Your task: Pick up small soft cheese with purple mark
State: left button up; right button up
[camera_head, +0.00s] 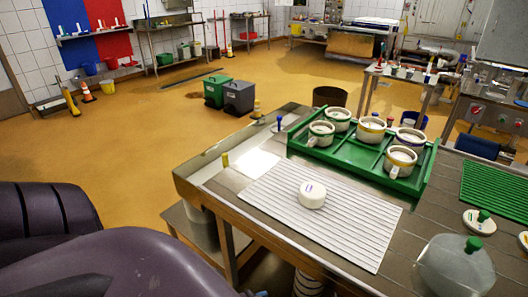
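A small round white cheese (312,198) with a small purple-blue mark on its top lies on a white ribbed draining mat (345,232) on the metal table. Nothing touches it except the mat. Neither of my grippers shows in the head view. Dark purple links of my own arm fill the lower left, well apart from the cheese.
A green tray (342,153) with several white handled moulds stands behind the mat. At right are a green ribbed mat (497,188), white discs with green knobs (478,222) and a clear dome (455,268).

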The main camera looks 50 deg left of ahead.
aim_at(312, 195)
jog(key=u, duration=1.2)
